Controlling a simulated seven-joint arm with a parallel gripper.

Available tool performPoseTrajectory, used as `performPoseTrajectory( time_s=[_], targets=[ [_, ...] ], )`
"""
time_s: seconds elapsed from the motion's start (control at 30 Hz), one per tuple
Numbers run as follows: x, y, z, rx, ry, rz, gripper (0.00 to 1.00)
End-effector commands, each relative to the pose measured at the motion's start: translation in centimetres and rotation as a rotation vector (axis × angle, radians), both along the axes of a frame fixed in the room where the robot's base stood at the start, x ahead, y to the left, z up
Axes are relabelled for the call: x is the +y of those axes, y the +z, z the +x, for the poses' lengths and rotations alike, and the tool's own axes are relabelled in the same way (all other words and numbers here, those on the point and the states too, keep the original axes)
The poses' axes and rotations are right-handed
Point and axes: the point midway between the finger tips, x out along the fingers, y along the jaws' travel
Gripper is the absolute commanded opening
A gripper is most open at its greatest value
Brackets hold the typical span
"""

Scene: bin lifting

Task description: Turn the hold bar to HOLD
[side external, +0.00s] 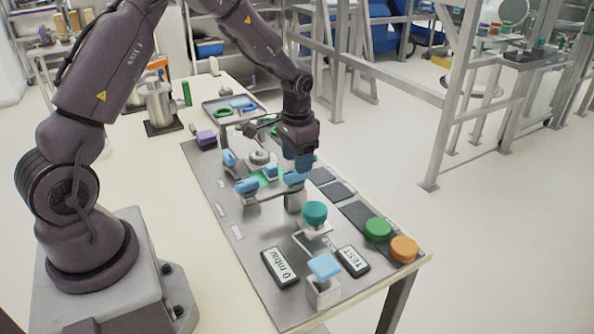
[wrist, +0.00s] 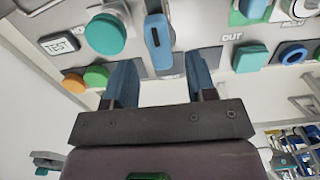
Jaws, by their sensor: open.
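A blue bar handle (wrist: 158,38), which appears to be the hold bar, stands out from the panel in the wrist view, beyond my gripper (wrist: 163,60) and between its two blue fingers. My gripper is open and nothing shows held in it. In the side view my gripper (side external: 300,162) is pointed down over the panel, close above a blue handle (side external: 294,179) on a grey mount. I cannot tell whether the fingers touch it. The bar's HOLD marking is not readable.
A teal knob (side external: 315,212) stands close by, with a TEST display (side external: 353,260), green button (side external: 378,230) and orange button (side external: 404,249) near it. A light-blue block (side external: 324,266) is at the near end. More blue handles (side external: 246,187) are on the left.

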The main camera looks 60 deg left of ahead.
Motion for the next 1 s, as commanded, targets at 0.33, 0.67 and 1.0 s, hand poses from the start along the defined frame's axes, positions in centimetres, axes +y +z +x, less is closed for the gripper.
performPoseTrajectory(
  time_s=[0.33,0.67,1.0],
  targets=[
    [0.0,-3.7,0.0,0.0,0.0,0.0,0.51],
    [0.0,-3.8,0.0,-0.001,0.0,0.0,0.4],
    [0.0,-3.7,0.0,-0.001,0.002,0.0,0.0]
  ],
)
